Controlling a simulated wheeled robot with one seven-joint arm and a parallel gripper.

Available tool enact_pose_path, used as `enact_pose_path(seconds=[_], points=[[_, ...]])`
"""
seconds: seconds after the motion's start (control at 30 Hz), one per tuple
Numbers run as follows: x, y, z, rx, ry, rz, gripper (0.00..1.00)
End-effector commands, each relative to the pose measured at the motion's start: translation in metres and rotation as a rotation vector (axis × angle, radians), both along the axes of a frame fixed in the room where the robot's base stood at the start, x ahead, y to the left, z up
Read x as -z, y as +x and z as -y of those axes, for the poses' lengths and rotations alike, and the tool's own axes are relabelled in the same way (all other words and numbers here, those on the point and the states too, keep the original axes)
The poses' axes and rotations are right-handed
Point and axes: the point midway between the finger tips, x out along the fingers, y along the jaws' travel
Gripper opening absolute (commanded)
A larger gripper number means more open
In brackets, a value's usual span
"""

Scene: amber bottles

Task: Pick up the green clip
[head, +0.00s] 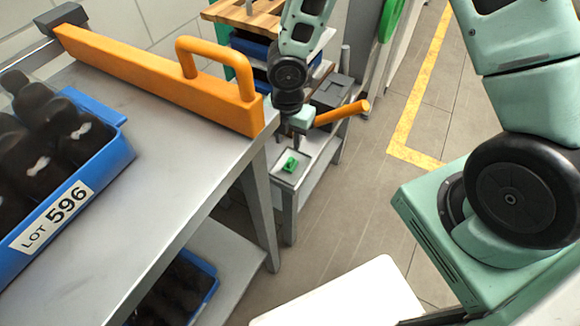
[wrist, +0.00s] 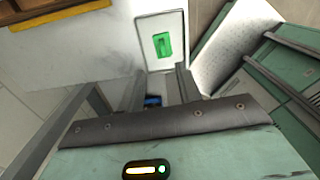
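The green clip (head: 291,165) lies on a small pale square tray (head: 283,176) on the low grey side stand in the head view. In the wrist view the clip (wrist: 162,46) lies inside the tray, whose pale rim (wrist: 141,35) is at top centre. My gripper (head: 298,132) hangs above and close to the clip, pointing down. In the wrist view its two fingers (wrist: 160,88) are apart with nothing held between them, and the clip shows beyond their tips. The exact height above the clip cannot be told.
A grey bench (head: 185,140) on the left carries an orange rail with a handle (head: 160,80) and a blue crate (head: 110,135) of dark bottles, labelled LOT 596. An orange bar (head: 342,113) and grey box (head: 332,92) are close beside my gripper. Open floor (head: 350,220) lies right.

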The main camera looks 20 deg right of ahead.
Motion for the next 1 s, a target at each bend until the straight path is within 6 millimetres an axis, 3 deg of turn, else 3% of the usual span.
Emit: enact_pose_path(seconds=[0.03, 0.33, 0.6, 0.93, 1.0], points=[[0.012, -0.001, 0.000, -0.003, -0.001, -0.002, 0.35], [0.034, -0.001, 0.001, 0.000, -0.001, 0.001, 0.35], [0.073, -0.003, 0.005, -0.001, -0.001, 0.000, 0.35], [0.078, -0.003, 0.005, 0.001, 0.000, 0.001, 0.35], [0.078, -0.003, 0.005, 0.001, 0.000, 0.001, 0.18]])
